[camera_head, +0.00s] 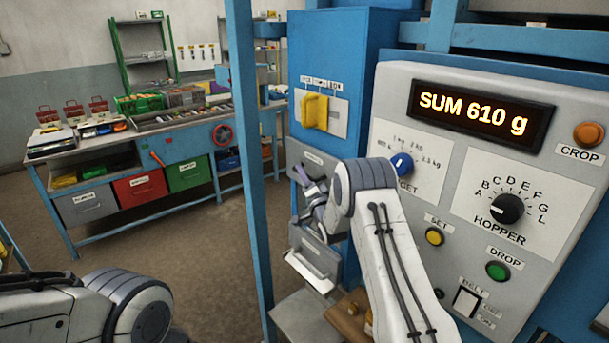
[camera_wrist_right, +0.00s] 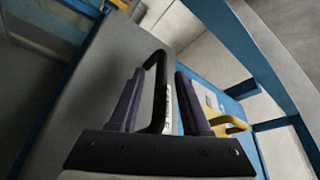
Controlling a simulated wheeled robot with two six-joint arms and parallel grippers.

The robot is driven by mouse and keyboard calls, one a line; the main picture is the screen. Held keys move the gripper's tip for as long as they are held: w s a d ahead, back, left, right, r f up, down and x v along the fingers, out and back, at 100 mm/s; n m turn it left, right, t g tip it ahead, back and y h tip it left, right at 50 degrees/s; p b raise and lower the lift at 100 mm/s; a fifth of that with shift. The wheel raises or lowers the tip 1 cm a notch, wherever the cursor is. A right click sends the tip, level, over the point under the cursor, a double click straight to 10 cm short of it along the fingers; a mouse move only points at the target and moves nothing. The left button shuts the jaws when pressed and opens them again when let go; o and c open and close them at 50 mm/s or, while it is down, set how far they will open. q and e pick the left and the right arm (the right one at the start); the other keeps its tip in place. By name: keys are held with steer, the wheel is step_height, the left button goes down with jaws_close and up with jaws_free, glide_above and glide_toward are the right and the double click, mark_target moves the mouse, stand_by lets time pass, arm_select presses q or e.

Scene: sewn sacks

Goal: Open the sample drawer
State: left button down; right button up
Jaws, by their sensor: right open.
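The sample drawer has a grey front with a small label (camera_head: 314,158), set in the blue cabinet below the yellow lever; the label is too small to read. It looks closed. In the right wrist view its grey front (camera_wrist_right: 113,70) fills the middle, with a black bar handle (camera_wrist_right: 158,85) standing out from it. My right gripper (camera_head: 306,181) is at this front, partly hidden by its own wrist. In the right wrist view its open purple fingers (camera_wrist_right: 157,98) stand on either side of the handle, with gaps visible. My left arm shows at lower left; its gripper is out of frame.
The control panel (camera_head: 437,192) with a lit display (camera_head: 478,114) is close on the right. A yellow lever (camera_head: 314,111) sits above the drawer. A metal tray (camera_head: 310,271) juts out below. A blue post (camera_head: 247,150) stands just left. A workbench (camera_head: 66,225) is farther back.

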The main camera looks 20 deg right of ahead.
jaws_close()
stand_by(1.3)
